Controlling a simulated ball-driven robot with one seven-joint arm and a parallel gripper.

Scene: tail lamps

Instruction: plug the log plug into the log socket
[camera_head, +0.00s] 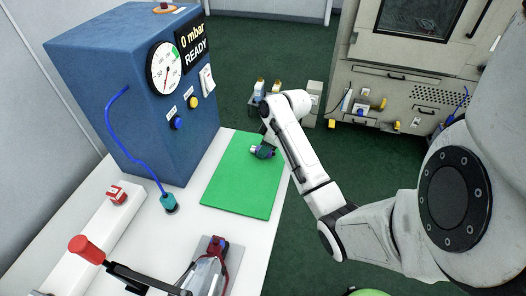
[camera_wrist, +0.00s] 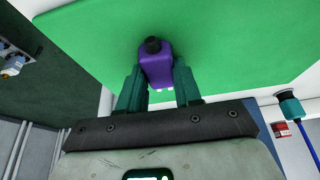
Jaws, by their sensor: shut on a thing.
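My gripper (camera_wrist: 160,88) is shut on a small purple piece (camera_wrist: 157,66) with a black round end and small white tips. It also shows in the head view (camera_head: 263,151), over the far part of the green mat (camera_head: 236,189). I cannot tell from its look whether this is the log plug. A teal connector (camera_head: 169,203) on a blue cable stands on the white table beside the blue cabinet. It also shows at the right of the wrist view (camera_wrist: 288,95). No part is readably marked as the log socket.
The blue cabinet (camera_head: 140,75) with gauge and "READY" display stands left. In front are a red-handled clamp (camera_head: 87,249), a fixture holding a dark red and purple part (camera_head: 217,247), and a red-topped box (camera_head: 117,195). A beige machine (camera_head: 408,88) stands across the green floor.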

